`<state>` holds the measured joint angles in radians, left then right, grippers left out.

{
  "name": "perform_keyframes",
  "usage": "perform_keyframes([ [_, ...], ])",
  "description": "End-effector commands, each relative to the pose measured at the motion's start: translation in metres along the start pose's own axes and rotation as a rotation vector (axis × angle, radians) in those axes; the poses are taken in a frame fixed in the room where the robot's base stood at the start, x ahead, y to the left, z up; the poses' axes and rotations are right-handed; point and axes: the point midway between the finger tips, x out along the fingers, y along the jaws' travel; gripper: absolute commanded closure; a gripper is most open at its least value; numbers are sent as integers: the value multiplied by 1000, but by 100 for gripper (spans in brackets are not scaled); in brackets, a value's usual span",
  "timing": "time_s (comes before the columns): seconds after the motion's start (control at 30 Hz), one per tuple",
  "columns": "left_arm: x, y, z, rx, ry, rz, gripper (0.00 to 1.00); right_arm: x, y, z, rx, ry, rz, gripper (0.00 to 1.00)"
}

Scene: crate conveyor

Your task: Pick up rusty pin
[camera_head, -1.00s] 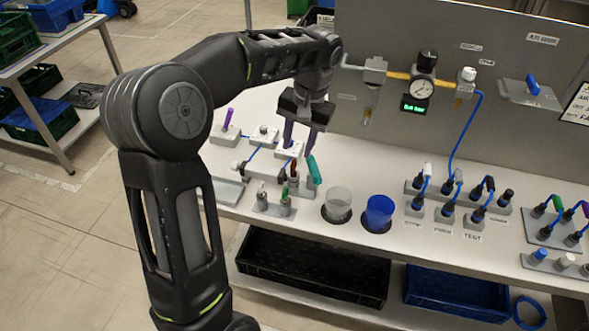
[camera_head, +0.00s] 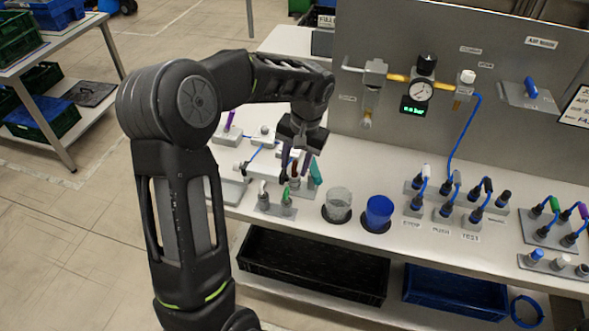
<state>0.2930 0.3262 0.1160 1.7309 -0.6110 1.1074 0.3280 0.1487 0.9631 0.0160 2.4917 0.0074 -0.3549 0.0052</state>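The rusty pin (camera_head: 295,170) is a small reddish-brown piece standing upright in a grey holder on the left part of the bench. My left gripper (camera_head: 297,160) points down just over it, with its two fingers spread apart. The fingers appear to be on either side of the pin's top, partly hiding it. I cannot tell whether they touch it. My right gripper is not in view.
A teal piece (camera_head: 315,172) stands close to the right finger. A green-topped pin (camera_head: 285,196) and a pale pin (camera_head: 262,191) stand in front. A clear cup (camera_head: 338,203) and a blue cup (camera_head: 379,210) sit to the right.

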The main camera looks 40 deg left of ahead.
Motion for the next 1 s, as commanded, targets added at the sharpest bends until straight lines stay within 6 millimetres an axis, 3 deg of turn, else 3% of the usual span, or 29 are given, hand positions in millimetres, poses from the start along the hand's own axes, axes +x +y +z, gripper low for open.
perform_keyframes([
  [0.5, 0, 0, 0, 0, 0, 0, 62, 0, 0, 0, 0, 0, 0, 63],
  [1.0, 0, 0, 0, 0, 0, -1, 100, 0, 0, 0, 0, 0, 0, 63],
])
